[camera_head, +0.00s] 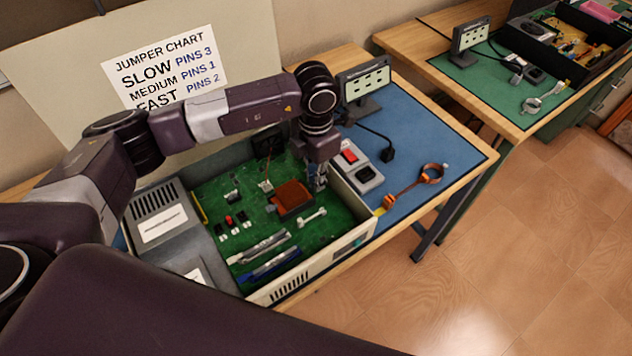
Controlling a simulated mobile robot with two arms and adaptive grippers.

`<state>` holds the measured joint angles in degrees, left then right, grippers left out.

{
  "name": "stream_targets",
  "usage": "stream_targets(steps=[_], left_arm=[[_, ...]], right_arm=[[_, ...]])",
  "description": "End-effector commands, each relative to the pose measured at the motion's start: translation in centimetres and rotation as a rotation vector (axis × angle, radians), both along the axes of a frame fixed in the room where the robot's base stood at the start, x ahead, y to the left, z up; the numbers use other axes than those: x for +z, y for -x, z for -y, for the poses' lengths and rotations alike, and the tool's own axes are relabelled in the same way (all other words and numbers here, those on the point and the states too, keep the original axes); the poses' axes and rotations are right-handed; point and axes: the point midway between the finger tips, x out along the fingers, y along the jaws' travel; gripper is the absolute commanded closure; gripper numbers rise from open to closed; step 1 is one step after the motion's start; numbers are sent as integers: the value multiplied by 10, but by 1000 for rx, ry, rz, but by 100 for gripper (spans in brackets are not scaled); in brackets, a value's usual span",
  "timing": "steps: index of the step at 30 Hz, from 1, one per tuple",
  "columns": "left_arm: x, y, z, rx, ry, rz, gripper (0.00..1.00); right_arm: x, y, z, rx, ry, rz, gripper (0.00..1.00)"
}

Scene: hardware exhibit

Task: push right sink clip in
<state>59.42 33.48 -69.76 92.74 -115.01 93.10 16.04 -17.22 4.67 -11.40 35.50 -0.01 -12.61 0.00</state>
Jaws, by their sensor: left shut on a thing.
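The brown-orange heat sink (291,197) sits on the green board (215,191) inside the open grey case. My left gripper (320,186) points down at the sink's right side, near the case's right wall. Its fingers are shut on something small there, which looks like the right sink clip. The fingers hide the clip, so I cannot tell how far in it is. My right gripper is out of view.
A white bone-shaped piece (312,217) lies on the board in front of the sink. Memory sticks (268,266), small jumpers and a case wall (290,284) are nearby. On the blue mat (441,149) are a switch box (350,157), a wrist strap (406,184) and a small display (366,84).

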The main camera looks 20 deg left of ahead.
Motion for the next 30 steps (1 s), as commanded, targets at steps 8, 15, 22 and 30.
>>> stream_targets(steps=[8,15,22,30], left_arm=[[3,1,-2,1,-3,0,98],[3,2,-3,1,-3,0,98],[6,4,-5,2,-3,-1,98],[5,5,-5,2,-3,-1,98]], right_arm=[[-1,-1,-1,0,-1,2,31],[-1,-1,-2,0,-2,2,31],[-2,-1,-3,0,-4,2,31],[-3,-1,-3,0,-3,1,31]])
